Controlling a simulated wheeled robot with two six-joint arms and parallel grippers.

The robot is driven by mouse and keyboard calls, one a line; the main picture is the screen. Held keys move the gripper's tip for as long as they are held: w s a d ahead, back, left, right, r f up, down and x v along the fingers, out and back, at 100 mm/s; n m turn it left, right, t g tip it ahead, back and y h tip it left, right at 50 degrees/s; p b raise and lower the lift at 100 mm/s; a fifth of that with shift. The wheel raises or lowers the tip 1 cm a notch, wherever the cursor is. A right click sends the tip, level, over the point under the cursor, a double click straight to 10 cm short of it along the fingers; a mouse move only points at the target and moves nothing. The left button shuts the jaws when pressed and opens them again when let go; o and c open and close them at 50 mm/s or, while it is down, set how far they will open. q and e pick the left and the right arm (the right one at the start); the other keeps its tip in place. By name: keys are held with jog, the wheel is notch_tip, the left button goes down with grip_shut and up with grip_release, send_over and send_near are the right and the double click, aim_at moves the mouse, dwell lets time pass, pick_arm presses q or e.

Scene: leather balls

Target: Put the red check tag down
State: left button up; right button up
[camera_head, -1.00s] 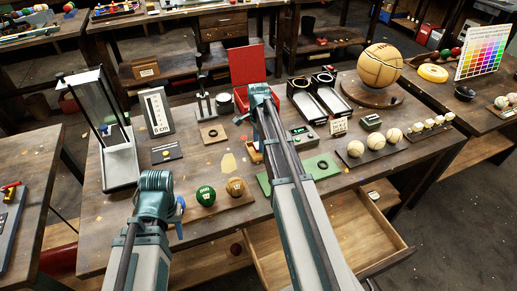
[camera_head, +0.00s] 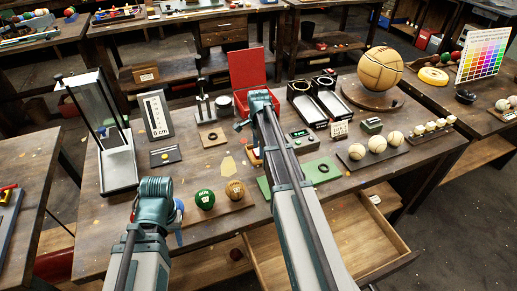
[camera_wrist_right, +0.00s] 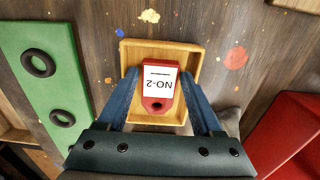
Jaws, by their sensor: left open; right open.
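The red check tag (camera_wrist_right: 158,104), with a white label reading NO-2 and a hole at one end, lies in a small wooden tray (camera_wrist_right: 190,55) in the right wrist view. My right gripper (camera_wrist_right: 159,76) is open, with one blue finger on each side of the tag. Whether the fingers touch it is hard to tell. In the head view my right arm hides the tag and most of the tray. My left gripper (camera_head: 177,220) is open, low over the front left of the table, away from the tag.
A green mat (camera_wrist_right: 42,80) with dark rings lies beside the tray. An open red box (camera_head: 247,68) stands behind it.

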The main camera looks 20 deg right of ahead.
notch_tip(320, 180, up, 12)
jog(key=p, duration=1.2)
jog(key=s+a+n+h, duration=0.1)
jog(key=s+a+n, duration=2.1)
jog(key=a, duration=0.4)
jog(key=shift+s+r, duration=0.15)
jog(key=shift+s, duration=0.65)
jog(key=shift+a, duration=0.1)
